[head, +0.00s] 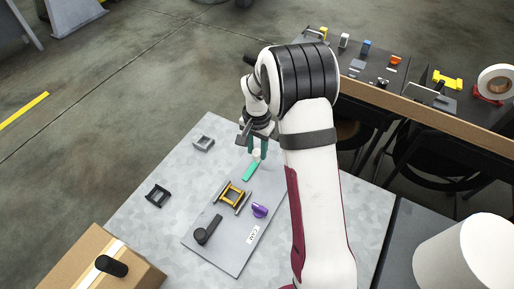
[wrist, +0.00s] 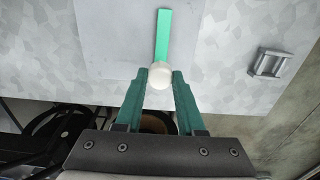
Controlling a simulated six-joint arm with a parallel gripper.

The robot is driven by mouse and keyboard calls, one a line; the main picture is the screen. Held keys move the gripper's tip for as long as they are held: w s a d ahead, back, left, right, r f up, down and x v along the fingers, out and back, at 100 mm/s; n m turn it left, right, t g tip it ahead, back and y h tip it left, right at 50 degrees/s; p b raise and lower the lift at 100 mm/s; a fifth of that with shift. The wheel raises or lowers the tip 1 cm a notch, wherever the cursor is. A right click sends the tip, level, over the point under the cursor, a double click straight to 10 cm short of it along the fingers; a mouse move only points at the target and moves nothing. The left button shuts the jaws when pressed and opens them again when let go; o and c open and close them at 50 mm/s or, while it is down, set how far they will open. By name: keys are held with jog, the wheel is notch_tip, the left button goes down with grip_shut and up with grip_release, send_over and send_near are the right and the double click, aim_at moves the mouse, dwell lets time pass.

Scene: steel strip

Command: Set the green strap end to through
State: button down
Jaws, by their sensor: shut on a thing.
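The green strap (head: 250,172) is a short flat strip with a white rounded end piece (head: 257,155). My gripper (head: 257,148) has dark green fingers and is shut on the white end piece. In the wrist view the end piece (wrist: 161,75) sits between the two fingertips, and the green strip (wrist: 163,35) points straight away from my gripper (wrist: 163,76). A yellow frame (head: 231,194) with grey bars at its sides stands on the grey plate (head: 225,255), apart from the strap's lower end. I cannot tell whether the strap touches the plate.
A purple part (head: 260,210) and a black lever (head: 207,231) are on the plate. A grey square frame (head: 203,143) and a black one (head: 158,195) lie on the steel table (head: 135,222). A cardboard box (head: 75,262) stands at lower left.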

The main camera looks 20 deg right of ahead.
aim_at(248, 174)
dwell(0.4)
jog(key=shift+s+a, duration=1.95)
jog(key=c, duration=0.5)
grip_release()
notch_tip(248, 174, up, 16)
jog(key=shift+f, duration=0.1)
